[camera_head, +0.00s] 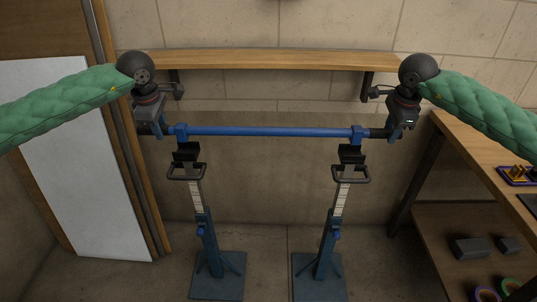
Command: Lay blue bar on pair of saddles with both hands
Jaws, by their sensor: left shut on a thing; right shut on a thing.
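The blue bar (265,131) is level, with dark ends and a blue collar towards each end. My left gripper (158,128) is shut on its left end, and my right gripper (382,132) is shut on its right end. Two blue stands rise from the floor below the bar. The left saddle (186,152) and the right saddle (351,154) are dark cradles on top of them. The collars appear right above the saddles in this view. I cannot tell whether bar and saddles touch.
A wooden shelf (270,60) runs along the wall behind the bar. A wooden workbench (485,150) stands at the right, with grey blocks (472,248) on its lower shelf. A white panel (85,170) leans at the left. The floor between the stands is clear.

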